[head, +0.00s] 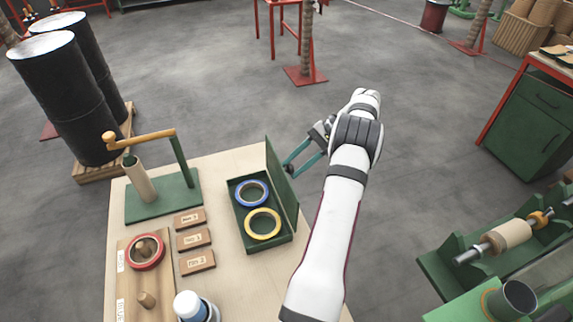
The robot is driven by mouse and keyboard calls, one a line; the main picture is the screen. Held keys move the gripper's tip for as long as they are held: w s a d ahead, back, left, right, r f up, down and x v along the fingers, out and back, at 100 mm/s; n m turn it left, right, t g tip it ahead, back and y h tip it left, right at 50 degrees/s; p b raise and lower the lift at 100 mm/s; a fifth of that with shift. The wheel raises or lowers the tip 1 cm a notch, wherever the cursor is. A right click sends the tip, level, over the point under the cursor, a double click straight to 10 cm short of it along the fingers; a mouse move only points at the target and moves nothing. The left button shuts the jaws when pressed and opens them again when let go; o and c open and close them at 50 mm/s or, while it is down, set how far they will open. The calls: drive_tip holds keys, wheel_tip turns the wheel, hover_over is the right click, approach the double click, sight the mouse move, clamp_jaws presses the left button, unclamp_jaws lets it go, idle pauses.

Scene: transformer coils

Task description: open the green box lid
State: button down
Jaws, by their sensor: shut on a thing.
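The green box (240,225) sits on the light wooden table with its inside showing. Its lid (282,192) stands up, roughly upright, along the right side of the box. Inside lie a blue tape ring (252,193) and a yellow tape ring (263,223). My gripper (290,170), with teal fingers, comes in from the right and is shut on the lid near its upper edge. The exact contact of the fingertips is small and hard to make out.
A green stand with a wooden crank (160,195) is at the table's back left. Wooden labelled blocks (195,238), a red ring (146,251) on a peg board and a white-capped bottle (190,305) are left of the box. Open floor lies right of the table.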

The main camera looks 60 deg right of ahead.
drive_tip(key=shift+s+d+f, duration=0.25)
drive_tip(key=shift+s+f, duration=0.45)
drive_tip(key=shift+f, duration=0.1)
drive_tip(key=c, duration=0.6)
unclamp_jaws()
drive_tip(key=shift+r, duration=0.1)
